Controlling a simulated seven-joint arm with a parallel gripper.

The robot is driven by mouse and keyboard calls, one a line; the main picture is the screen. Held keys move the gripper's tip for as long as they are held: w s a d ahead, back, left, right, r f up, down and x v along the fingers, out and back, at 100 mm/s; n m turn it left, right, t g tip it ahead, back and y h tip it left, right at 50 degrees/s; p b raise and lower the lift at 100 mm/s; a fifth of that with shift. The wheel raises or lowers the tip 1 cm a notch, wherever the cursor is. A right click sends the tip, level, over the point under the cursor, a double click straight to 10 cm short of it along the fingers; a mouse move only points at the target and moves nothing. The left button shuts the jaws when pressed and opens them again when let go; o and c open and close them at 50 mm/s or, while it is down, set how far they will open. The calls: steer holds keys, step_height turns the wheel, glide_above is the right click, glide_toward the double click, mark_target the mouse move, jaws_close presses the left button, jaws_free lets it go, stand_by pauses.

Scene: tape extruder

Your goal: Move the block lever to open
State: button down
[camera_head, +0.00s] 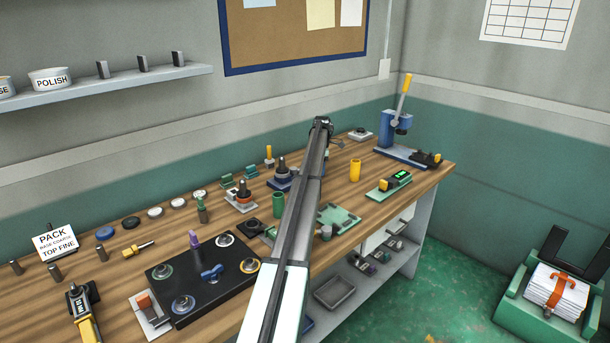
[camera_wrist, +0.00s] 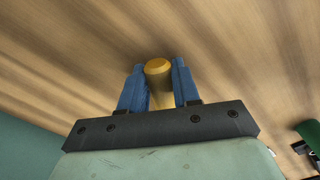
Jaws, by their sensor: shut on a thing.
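In the wrist view, my gripper (camera_wrist: 158,82) has its two blue fingers closed on the sides of a yellow round-ended handle (camera_wrist: 158,67), which I take to be the block lever. The handle's rounded end shows between the fingertips. Its base and the block it belongs to are hidden, so I cannot tell its angle or position. In the head view my arm reaches over the bench to its back edge, and I cannot make out the fingers or the held handle there.
The wooden bench (camera_head: 215,190) is crowded. A blue press with a yellow lever (camera_head: 404,84) stands at the far right. A yellow cup (camera_head: 355,170) and a green plate (camera_head: 338,214) are right of my arm. A black fixture board (camera_head: 205,290) lies to its left.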

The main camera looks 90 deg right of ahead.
steer(key=shift+w+d, duration=0.15)
steer(key=shift+d+n, duration=0.25)
steer(key=shift+n, duration=0.15)
steer(key=c, duration=0.8)
jaws_free()
steer(key=shift+r, duration=0.1)
steer(key=shift+r, duration=3.9)
steer(key=shift+o, duration=0.2)
steer(key=o, duration=0.5)
